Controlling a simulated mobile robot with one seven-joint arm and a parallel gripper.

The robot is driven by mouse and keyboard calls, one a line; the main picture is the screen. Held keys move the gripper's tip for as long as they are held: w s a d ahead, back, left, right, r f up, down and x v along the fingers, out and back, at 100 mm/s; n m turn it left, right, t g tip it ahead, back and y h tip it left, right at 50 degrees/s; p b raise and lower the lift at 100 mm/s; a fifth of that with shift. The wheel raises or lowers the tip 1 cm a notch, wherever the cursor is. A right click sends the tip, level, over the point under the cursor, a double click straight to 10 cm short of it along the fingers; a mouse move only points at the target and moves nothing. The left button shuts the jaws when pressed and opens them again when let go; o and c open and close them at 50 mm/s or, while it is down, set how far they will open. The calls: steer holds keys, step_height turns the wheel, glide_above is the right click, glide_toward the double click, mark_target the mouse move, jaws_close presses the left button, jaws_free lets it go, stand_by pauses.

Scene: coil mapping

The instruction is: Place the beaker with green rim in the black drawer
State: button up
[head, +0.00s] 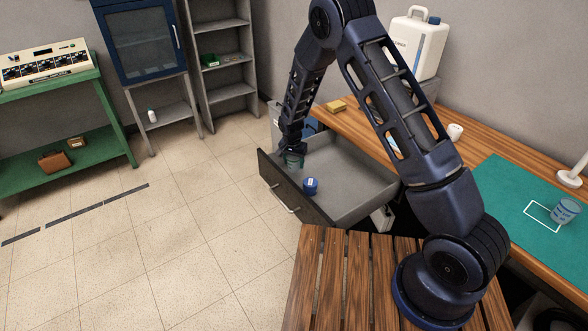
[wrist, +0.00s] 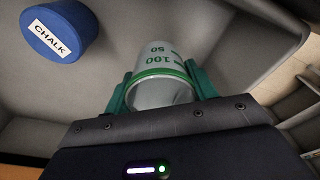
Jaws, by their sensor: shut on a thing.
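The beaker with green rim (wrist: 160,62) is pale, with green marks reading 50 and 100. My gripper (wrist: 160,88) is shut on it, with one green finger on each side. In the head view, my gripper (head: 293,148) holds the beaker (head: 294,161) inside the pulled-out drawer, near its front left corner. The drawer (head: 345,178) has a dark front and a grey inside. Whether the beaker touches the drawer floor, I cannot tell.
A blue chalk container (head: 310,186) stands in the drawer near the beaker; its label shows in the wrist view (wrist: 58,30). The drawer's rear floor looks clear. A blue-marked beaker (head: 566,211) stands on the green mat (head: 500,195) on the desk.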

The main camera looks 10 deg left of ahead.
mark_target(294, 168)
steer(key=shift+f, duration=2)
steer(key=o, duration=1)
steer(key=shift+f, duration=0.15)
steer(key=r, duration=0.4)
steer(key=s+r, duration=0.1)
steer(key=r, duration=0.7)
steer(key=shift+s+a+r, duration=0.15)
steer(key=shift+s, duration=0.1)
